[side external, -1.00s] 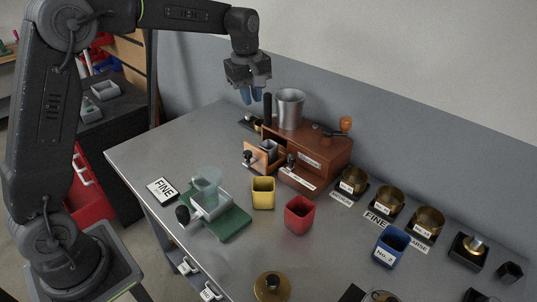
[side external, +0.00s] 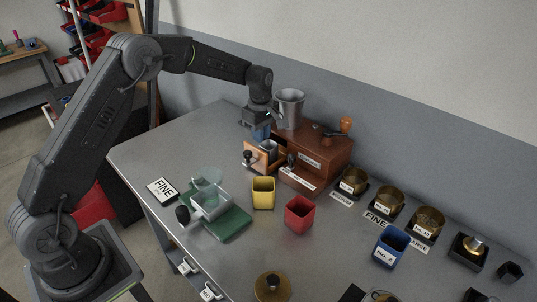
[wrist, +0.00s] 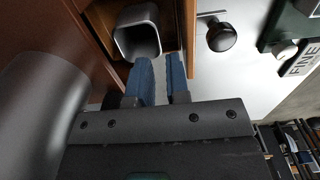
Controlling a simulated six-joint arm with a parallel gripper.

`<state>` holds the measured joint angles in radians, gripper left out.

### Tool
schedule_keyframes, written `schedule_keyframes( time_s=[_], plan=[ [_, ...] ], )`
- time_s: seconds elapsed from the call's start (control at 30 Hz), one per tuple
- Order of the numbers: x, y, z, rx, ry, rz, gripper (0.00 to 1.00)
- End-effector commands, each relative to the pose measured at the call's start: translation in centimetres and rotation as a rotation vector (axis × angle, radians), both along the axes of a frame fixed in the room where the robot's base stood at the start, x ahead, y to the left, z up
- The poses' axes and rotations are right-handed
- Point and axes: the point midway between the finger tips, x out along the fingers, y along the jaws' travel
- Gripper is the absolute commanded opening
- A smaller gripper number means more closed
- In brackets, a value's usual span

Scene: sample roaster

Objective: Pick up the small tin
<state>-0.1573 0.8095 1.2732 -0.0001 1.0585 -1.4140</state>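The small tin is a grey, square, open-topped tin (side external: 270,147) in the pulled-out wooden drawer (side external: 256,163) of the brown grinder. It also shows in the wrist view (wrist: 134,42) with its open top facing the camera. My gripper (side external: 261,135) is low behind the drawer, close to the tin. In the wrist view its blue fingers (wrist: 162,72) stand apart, with a narrow grey strip between them, and their tips reach the tin's near right edge. I cannot tell whether they touch it. I see nothing held.
The grinder (side external: 318,158) has a metal hopper (side external: 290,108) beside my gripper and a crank. Yellow (side external: 263,192), red (side external: 299,215) and blue (side external: 391,246) cups stand in front. A green scale (side external: 222,222) is at left. The left end of the table is clear.

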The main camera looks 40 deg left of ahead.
Motion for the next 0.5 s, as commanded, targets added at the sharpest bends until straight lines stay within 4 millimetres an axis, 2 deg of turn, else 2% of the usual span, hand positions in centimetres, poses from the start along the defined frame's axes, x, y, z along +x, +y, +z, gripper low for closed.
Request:
schedule_keyframes(
  time_s=[0.3,0.5],
  plan=[
    [-0.1,-0.7,-4.1,-0.001,0.003,0.0,0.16],
    [0.0,-0.7,-5.2,-0.001,0.0,-0.001,0.16]
  ],
)
